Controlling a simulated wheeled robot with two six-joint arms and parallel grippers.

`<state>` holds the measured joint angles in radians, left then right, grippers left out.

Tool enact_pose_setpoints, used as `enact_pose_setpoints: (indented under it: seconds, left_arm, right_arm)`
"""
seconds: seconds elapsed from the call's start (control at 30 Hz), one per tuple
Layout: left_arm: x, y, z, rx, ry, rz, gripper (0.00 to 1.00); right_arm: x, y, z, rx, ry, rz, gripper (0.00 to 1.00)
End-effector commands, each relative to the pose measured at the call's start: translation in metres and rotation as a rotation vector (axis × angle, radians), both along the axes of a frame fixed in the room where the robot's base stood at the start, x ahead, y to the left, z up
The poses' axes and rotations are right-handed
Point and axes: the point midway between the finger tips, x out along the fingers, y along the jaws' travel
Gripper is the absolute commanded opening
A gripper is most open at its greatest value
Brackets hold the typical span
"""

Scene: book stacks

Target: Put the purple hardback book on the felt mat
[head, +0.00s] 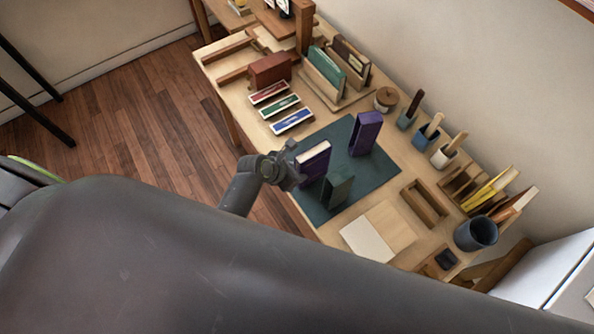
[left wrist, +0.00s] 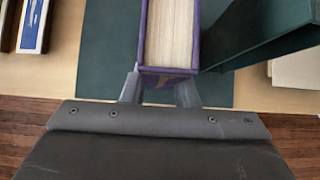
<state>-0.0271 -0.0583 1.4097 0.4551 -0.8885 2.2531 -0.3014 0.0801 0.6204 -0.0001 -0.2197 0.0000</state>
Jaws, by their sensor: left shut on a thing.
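A purple hardback book (head: 314,162) with pale pages stands upright over the near part of the dark green felt mat (head: 383,174). My left gripper (head: 292,168) is shut on its near end; the left wrist view shows the fingers (left wrist: 160,92) either side of the purple book (left wrist: 170,35) above the mat (left wrist: 105,50). I cannot tell whether its bottom touches the mat. Another purple book (head: 365,133) stands upright at the mat's far side. A dark green book (head: 338,187) stands close to the right of the held one. My right gripper is out of view.
Three coloured boxes (head: 280,107) lie left of the mat. A wooden tray (head: 425,204) and a pale board (head: 368,240) lie to its right. Pen cups (head: 423,138) line the back. The mat's right part is bare.

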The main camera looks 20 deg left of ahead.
Motion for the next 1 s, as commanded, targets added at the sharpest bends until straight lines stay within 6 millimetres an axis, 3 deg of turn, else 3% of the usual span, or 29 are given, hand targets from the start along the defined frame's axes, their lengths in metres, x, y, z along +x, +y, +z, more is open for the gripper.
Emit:
enact_pose_setpoints:
  seconds: [0.47, 0.5, 0.63, 1.0]
  left_arm:
    - [0.0006, 0.0000, -0.0086, -0.001, -0.002, 0.001, 0.00]
    - [-0.0003, 0.0002, -0.0096, 0.000, 0.001, 0.001, 0.29]
    - [-0.0004, 0.0002, -0.0093, 0.000, 0.000, 0.001, 0.47]
    - [-0.0005, 0.0005, -0.0062, 0.000, -0.001, 0.001, 0.49]
  right_arm:
    - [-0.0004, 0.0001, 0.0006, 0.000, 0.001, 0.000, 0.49]
    - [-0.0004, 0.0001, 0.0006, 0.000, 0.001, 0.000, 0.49]
    - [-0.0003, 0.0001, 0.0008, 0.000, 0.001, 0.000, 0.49]
    - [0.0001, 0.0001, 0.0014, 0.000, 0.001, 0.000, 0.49]
